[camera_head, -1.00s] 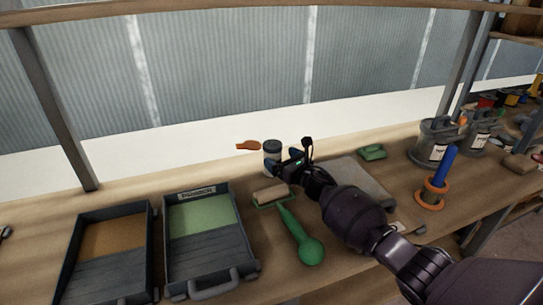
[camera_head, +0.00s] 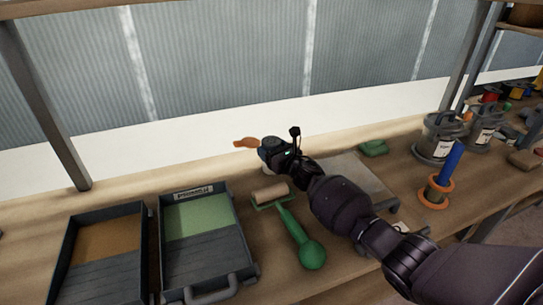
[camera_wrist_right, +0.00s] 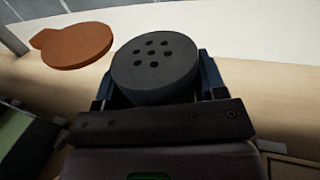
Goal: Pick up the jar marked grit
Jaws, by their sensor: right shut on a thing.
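The jar (camera_wrist_right: 155,66) has a dark lid with several small holes, seen from above in the right wrist view. In the head view its pale side (camera_head: 268,169) just shows under my right gripper (camera_head: 270,150). My right gripper (camera_wrist_right: 155,85) is shut on the jar, with a finger on each side of the lid. The jar's label is hidden, so I cannot read the word grit. My left gripper is not in view.
An orange paddle-shaped thing (camera_head: 246,143) lies just left of the jar. A green-handled roller (camera_head: 300,235) and two dark trays (camera_head: 245,238) are nearer. Lidded cans (camera_head: 437,140) and a blue-handled tool (camera_head: 449,160) stand at the right.

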